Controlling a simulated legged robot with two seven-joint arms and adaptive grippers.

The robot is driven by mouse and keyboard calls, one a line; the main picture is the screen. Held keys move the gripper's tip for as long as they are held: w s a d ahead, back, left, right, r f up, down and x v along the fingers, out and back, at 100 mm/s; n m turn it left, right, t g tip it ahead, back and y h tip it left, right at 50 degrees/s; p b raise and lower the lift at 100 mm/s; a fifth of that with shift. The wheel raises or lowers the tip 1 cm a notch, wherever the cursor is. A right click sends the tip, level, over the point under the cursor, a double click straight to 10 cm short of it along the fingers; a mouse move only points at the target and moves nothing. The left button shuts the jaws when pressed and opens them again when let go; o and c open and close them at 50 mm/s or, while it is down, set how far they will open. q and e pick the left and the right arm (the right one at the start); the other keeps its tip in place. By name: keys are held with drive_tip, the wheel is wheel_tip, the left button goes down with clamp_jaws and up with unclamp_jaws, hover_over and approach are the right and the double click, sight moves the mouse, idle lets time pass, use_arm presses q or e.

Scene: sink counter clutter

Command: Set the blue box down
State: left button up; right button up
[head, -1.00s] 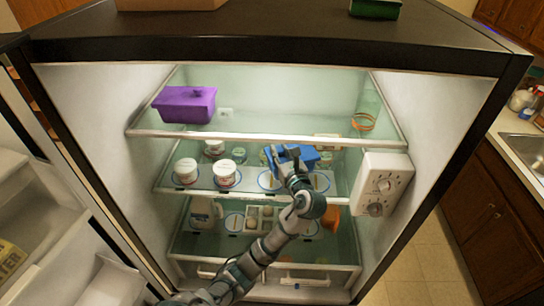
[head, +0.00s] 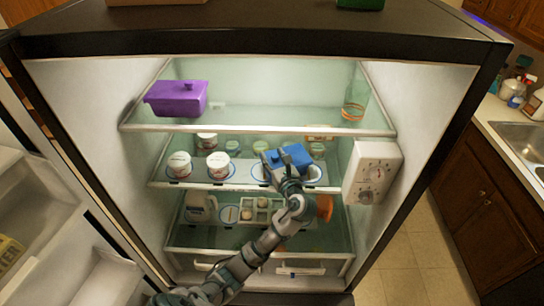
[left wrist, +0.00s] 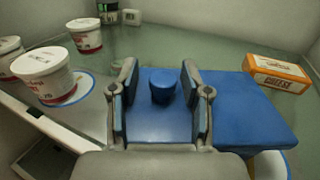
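The blue box (head: 291,156), with a knob on its lid, is on the middle fridge shelf, right of centre, and looks level. My left gripper (head: 287,172) reaches it from the front. In the left wrist view, the blue box (left wrist: 247,112) spreads below and to the right of the fingers. The left gripper (left wrist: 161,100) is open, with one finger on each side of the knob (left wrist: 162,86) and gaps between. The box's underside is hidden. My right gripper is not in view.
White tubs (head: 218,164) stand left on the same shelf, and a cheese carton (left wrist: 277,72) lies behind the box. The purple box (head: 177,98) is on the shelf above. A control panel (head: 372,171) is close on the right. Blue-ringed round marks (left wrist: 69,86) lie on the shelf.

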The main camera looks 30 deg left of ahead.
use_arm(q)
drive_tip(key=shift+d, duration=0.3)
drive_tip(key=shift+d+r, duration=0.15)
drive_tip(key=shift+d, duration=0.15)
drive_tip(key=v, duration=0.2)
drive_tip(key=b+v, duration=0.1)
drive_tip(key=v, duration=0.1)
drive_tip(key=shift+w+d, duration=0.15)
drive_tip(key=shift+d, duration=0.25)
drive_tip(key=b+v, duration=0.1)
drive_tip(key=v, duration=0.6)
drive_tip(key=shift+s+d, duration=0.2)
drive_tip(key=shift+s, duration=0.2)
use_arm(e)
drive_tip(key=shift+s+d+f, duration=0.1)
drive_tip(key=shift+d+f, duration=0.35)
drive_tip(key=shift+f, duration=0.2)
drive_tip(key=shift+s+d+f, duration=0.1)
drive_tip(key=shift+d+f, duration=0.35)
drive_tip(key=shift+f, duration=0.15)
